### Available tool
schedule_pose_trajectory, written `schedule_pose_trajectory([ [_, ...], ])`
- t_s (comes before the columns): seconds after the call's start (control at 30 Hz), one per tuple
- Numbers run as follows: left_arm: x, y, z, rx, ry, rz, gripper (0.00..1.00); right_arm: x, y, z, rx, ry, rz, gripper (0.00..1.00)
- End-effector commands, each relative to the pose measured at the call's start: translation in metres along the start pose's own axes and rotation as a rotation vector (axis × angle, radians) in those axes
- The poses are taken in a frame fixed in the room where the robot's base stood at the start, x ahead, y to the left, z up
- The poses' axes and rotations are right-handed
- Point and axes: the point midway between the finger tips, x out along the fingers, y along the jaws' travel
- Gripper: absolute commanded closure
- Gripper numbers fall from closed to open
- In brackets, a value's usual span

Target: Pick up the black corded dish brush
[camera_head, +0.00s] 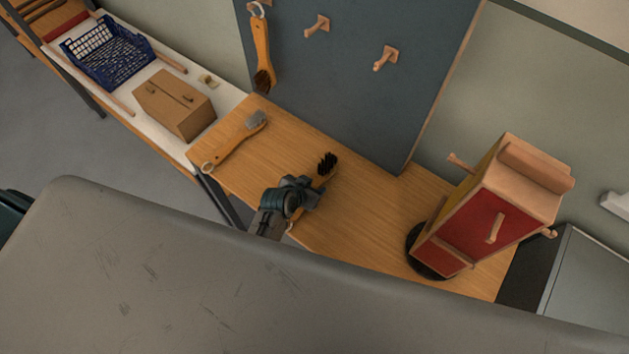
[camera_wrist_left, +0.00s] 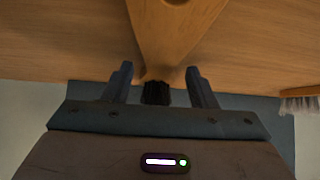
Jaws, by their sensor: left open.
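The black-bristled dish brush (camera_head: 327,163) lies on the wooden table in the head view, its wooden handle partly hidden by my left gripper (camera_head: 303,190). In the left wrist view its handle (camera_wrist_left: 172,30) runs down from the top edge, and its black bristles (camera_wrist_left: 156,93) show between my two fingers (camera_wrist_left: 159,75). The fingers are open, one on either side of the brush, with visible gaps. Its cord cannot be made out. My right gripper is not in view.
A grey-bristled brush (camera_head: 240,138) lies to the left on the table (camera_head: 360,210). A dark-bristled brush (camera_head: 262,50) hangs on the grey board (camera_head: 350,90) with pegs. A red-fronted wooden cabinet (camera_head: 485,215) stands right. A brown box (camera_head: 174,104) and blue crate (camera_head: 105,50) sit far left.

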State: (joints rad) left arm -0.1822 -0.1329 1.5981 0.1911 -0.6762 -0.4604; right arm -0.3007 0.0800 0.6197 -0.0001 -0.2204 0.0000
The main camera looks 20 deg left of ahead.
Motion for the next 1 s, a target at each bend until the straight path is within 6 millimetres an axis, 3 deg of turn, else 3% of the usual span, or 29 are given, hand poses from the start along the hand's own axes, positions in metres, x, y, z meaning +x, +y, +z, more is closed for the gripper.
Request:
schedule_pose_trajectory([
  [0.27, 0.0018, 0.0000, 0.0004, 0.000, 0.000, 0.000, 0.49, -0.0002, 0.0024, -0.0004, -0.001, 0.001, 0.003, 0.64],
  [0.5, 0.0016, 0.0001, 0.0005, 0.000, 0.000, 0.000, 0.96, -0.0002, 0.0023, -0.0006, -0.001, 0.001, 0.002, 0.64],
  [0.57, 0.0016, 0.0001, 0.0003, 0.000, 0.000, 0.000, 1.00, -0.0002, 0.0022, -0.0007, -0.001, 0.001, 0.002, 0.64],
  [1.0, -0.0038, 0.0004, -0.0057, 0.000, 0.002, 0.001, 1.00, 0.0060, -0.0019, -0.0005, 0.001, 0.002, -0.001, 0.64],
])
